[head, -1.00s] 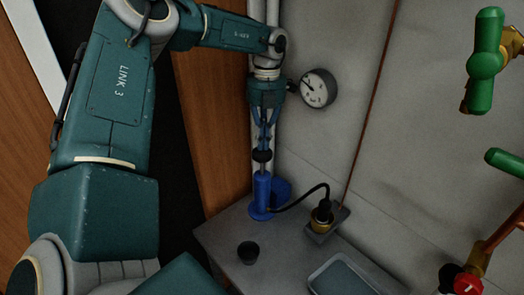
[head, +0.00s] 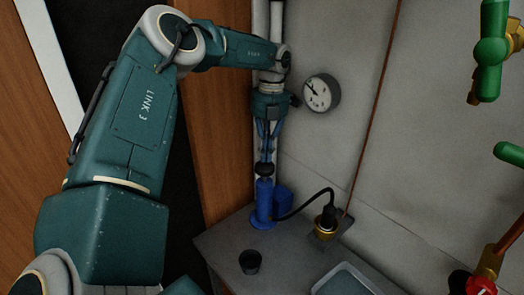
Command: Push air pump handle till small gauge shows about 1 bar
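The blue air pump (head: 264,203) stands upright on the grey bench top (head: 228,243). Its black handle (head: 264,170) is close above the pump body, with little rod showing. My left gripper (head: 267,158) points down from above, its fingertips at the handle. Whether its fingers are shut on the handle or only press on it is too small to tell. A round white gauge (head: 320,93) is on the wall to the right of the gripper; its needle points to the upper left and its figures are unreadable. My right gripper is out of view.
A black hose (head: 303,203) runs from the pump to a brass fitting (head: 326,225). A dark cup (head: 250,262) and a grey tray (head: 345,281) are on the bench. Green-handled valves (head: 492,50) stick out at the right.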

